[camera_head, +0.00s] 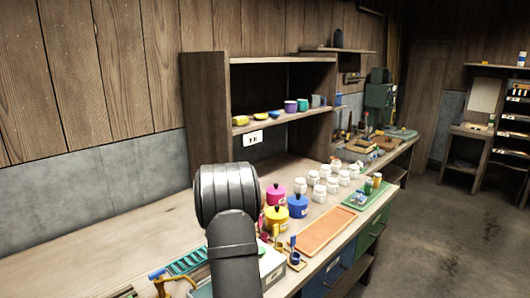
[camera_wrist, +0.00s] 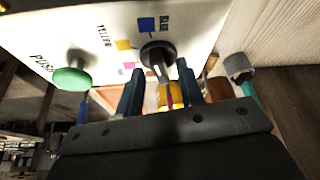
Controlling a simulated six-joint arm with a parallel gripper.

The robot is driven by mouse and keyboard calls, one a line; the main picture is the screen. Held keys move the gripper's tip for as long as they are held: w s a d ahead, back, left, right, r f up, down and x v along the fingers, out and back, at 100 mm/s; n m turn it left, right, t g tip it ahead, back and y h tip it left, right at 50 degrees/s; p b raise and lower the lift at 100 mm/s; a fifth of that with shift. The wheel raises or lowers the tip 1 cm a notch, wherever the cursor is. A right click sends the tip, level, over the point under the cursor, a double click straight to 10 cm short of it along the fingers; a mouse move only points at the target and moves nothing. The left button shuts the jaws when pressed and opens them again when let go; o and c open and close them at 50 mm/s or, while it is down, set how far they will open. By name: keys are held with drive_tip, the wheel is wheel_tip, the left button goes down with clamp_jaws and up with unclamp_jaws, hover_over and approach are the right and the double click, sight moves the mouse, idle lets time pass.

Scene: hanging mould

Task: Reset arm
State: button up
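In the wrist view my gripper (camera_wrist: 159,72) has its two dark blue fingers apart, with a clear gap between them. Just beyond the fingertips is a black round knob (camera_wrist: 157,52) on a white panel (camera_wrist: 85,28). Neither finger appears to touch the knob. The panel carries yellow, blue and pink squares and a green push button (camera_wrist: 71,79) at the left. In the head view my dark arm rises from the bottom middle and hides the gripper and part of the bench.
The wooden bench (camera_head: 110,245) holds yellow (camera_head: 276,220), blue (camera_head: 297,206) and pink (camera_head: 275,194) pots, several white jars (camera_head: 332,185) and an orange tray (camera_head: 327,231). A shelf unit (camera_head: 206,105) stands behind. The bench's left part is mostly bare.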

drive_tip(key=shift+w+f, duration=0.1)
drive_tip(key=shift+f, duration=0.1)
drive_tip(key=v, duration=1.8)
drive_tip(key=x, duration=1.8)
drive_tip(key=n+y, duration=0.1)
drive_tip(key=n, duration=0.4)
drive_tip(key=shift+d+t+y, duration=0.2)
drive_tip(key=shift+t+y, duration=0.1)
drive_tip(key=shift+y, duration=0.1)
drive_tip(key=shift+d+n+y, duration=0.15)
drive_tip(key=shift+n+y, duration=0.65)
drive_tip(key=shift+n, duration=1.4)
